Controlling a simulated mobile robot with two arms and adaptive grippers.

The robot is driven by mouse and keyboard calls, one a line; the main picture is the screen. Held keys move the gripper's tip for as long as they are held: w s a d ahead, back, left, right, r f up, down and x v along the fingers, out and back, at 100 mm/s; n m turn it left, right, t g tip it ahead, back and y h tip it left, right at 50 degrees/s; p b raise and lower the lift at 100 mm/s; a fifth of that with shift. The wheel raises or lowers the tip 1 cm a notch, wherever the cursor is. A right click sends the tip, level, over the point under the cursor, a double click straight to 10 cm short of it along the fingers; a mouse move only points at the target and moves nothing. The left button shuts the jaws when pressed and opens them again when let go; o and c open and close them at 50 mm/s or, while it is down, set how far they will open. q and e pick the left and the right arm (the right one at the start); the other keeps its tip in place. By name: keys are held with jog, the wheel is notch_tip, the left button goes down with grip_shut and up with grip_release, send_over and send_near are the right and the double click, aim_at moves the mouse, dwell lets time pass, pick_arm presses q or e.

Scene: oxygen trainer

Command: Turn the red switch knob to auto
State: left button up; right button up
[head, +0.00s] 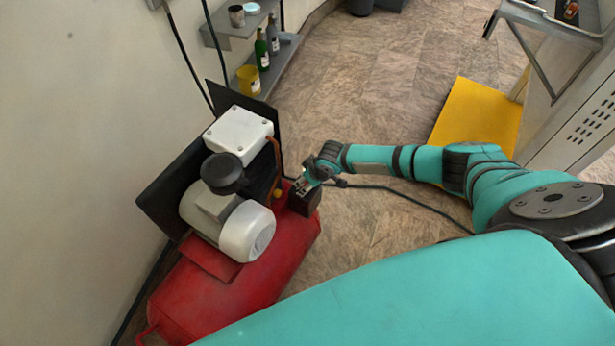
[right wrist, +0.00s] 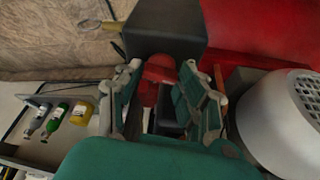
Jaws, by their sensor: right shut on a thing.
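The red switch knob (right wrist: 160,72) shows in the right wrist view, between the fingers of my right gripper (right wrist: 165,85). It sits against a dark box (right wrist: 165,32), and the fingers hide part of it. My right gripper is shut on the knob. In the head view my right gripper (head: 306,183) reaches the dark switch box (head: 304,200) at the right end of the red tank. The knob itself is too small and covered to make out there, and its marking cannot be read. My left gripper is not in view.
The red tank (head: 215,285) carries a grey motor (head: 246,230) and a white box (head: 239,135), close beside my gripper. A cable (head: 400,197) lies on the floor. Shelves with bottles (head: 262,50) stand behind. A yellow panel (head: 478,115) is at the right.

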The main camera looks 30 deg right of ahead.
jog(key=m+p, duration=0.1)
jog(key=m+h+p, duration=0.1)
jog(key=m+p, duration=0.1)
jog(key=shift+s+a+r+m, duration=0.1)
jog(key=shift+a+r+m, duration=0.1)
jog(key=shift+a+m, duration=0.1)
jog(key=shift+f+m+h+p, duration=0.1)
jog(key=shift+m+h+p, duration=0.4)
jog(key=shift+m+p, duration=0.4)
jog(key=m+h, duration=0.1)
jog(key=m, duration=0.1)
jog(key=shift+a+m, duration=0.1)
jog(key=shift+m, duration=0.3)
jog(key=m, duration=0.1)
jog(key=m+h, duration=0.1)
jog(key=m, duration=0.1)
jog(key=shift+f+m+g, duration=0.2)
jog(key=shift+m+g, duration=0.1)
jog(key=shift+g, duration=0.1)
jog(key=shift+w+r+m+g+h+b, duration=0.15)
jog(key=shift+m+g+h+b, duration=0.15)
jog(key=shift+m, duration=0.65)
jog(key=shift+w+f+m+g+h+b, duration=0.15)
jog(key=shift+m+h+b, duration=0.25)
jog(key=shift+m, duration=0.55)
jog(key=shift+r, duration=0.15)
jog(key=o, duration=1.2)
jog(key=shift+c, duration=0.2)
jog(key=shift+a, duration=0.1)
